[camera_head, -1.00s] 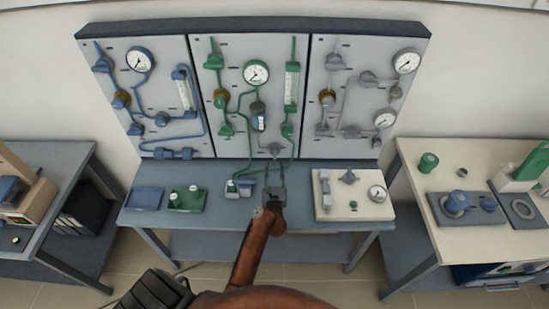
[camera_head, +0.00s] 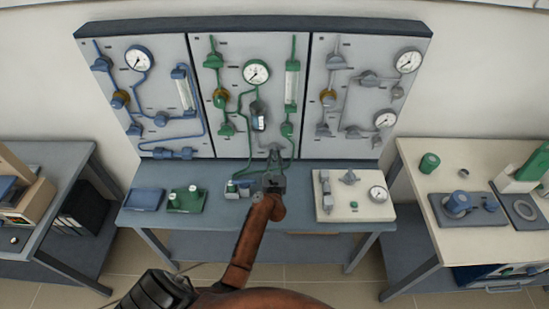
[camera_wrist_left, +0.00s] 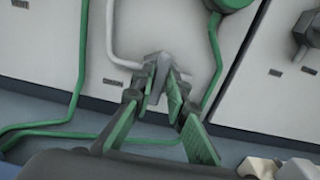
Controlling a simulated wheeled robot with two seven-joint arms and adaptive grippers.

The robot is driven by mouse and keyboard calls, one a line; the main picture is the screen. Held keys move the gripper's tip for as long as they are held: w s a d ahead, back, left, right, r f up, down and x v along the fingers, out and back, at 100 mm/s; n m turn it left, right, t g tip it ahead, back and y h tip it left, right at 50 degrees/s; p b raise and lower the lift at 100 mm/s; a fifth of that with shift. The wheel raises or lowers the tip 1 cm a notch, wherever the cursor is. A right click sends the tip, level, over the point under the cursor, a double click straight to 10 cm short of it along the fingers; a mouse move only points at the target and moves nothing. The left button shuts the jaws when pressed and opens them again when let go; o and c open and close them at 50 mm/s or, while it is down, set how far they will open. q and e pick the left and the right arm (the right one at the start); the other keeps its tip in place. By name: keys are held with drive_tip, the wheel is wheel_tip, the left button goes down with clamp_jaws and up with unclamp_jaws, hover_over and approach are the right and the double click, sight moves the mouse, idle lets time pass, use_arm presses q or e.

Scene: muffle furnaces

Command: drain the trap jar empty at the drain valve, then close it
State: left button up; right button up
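The trap jar (camera_head: 258,118) hangs on the green middle panel below its gauge; its fill level is too small to tell. The grey drain valve (camera_head: 274,153) sits low on that panel, partly hidden by my left gripper (camera_head: 273,172). In the left wrist view the grey valve handle (camera_wrist_left: 157,72) stands between the tips of my left gripper (camera_wrist_left: 160,88). Its two green-padded fingers are apart, one on each side of the handle. Contact with the handle cannot be made out. My right gripper is not in view.
Green tubes run down the panel beside the gripper. A white box with a gauge (camera_head: 350,208) stands close on the right. A blue tray (camera_head: 145,199) lies far left.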

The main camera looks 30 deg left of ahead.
use_arm(q)
clamp_jaws()
drive_tip(key=shift+d+r+m+p, duration=0.1)
drive_tip(key=shift+r+m+p, duration=0.1)
drive_tip(key=shift+m+p, duration=1.9)
drive_tip(key=shift+m, duration=0.2)
drive_tip(key=m+p, duration=0.2)
drive_tip(key=m, duration=0.2)
drive_tip(key=m+p, duration=0.2)
drive_tip(key=m, duration=0.2)
drive_tip(key=f+m+p, duration=0.1)
drive_tip(key=m+p, duration=0.1)
drive_tip(key=m, duration=0.3)
drive_tip(key=shift+w+d, duration=0.2)
drive_tip(key=shift+d, duration=0.05)
drive_tip(key=shift+m, duration=0.3)
